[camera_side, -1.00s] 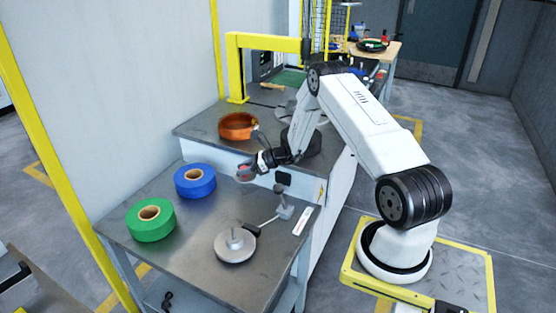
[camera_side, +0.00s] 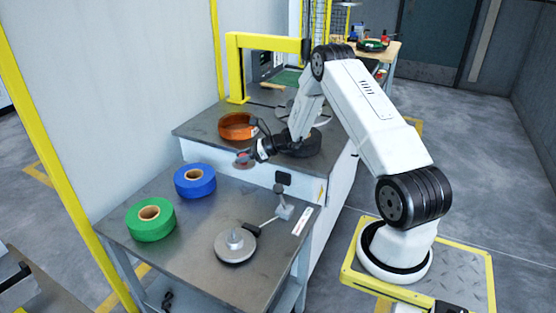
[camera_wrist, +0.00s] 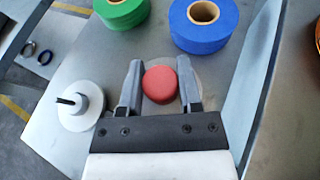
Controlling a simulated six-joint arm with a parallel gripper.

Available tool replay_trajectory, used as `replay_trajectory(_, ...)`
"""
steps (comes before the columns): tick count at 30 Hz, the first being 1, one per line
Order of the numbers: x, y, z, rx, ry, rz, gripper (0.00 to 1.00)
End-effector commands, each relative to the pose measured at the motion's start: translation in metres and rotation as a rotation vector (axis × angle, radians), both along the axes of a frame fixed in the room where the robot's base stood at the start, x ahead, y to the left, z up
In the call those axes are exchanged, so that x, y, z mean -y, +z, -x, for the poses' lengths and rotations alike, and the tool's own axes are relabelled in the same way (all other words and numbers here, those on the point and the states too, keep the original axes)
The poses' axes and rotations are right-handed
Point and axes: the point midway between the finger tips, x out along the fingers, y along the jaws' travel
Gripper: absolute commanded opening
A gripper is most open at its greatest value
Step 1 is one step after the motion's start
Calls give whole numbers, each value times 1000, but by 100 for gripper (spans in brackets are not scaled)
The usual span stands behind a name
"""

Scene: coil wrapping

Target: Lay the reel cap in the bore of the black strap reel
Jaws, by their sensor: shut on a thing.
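The reel cap shows in the wrist view as a round red knob (camera_wrist: 160,85) over a pale grey disc. My gripper (camera_wrist: 160,88) is shut on it, one finger on each side of the knob. In the side view my gripper (camera_side: 252,156) holds the cap (camera_side: 242,161) in the air near the front edge of the raised bench. The black strap reel (camera_side: 308,147) lies on that bench, to the right of my gripper and partly hidden by my arm. Its bore cannot be made out.
An orange reel (camera_side: 237,127) lies on the raised bench close behind my gripper. The lower table (camera_side: 190,240) bears a blue reel (camera_side: 195,182), a green reel (camera_side: 150,220) and a grey spindle disc (camera_side: 235,245). A yellow frame (camera_side: 240,70) stands at the back.

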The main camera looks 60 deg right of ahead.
Motion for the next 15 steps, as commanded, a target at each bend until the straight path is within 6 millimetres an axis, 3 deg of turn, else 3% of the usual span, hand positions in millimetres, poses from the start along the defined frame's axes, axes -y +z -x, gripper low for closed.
replay_trajectory(15, 0, 127, 0, 5, 0, 5, 0)
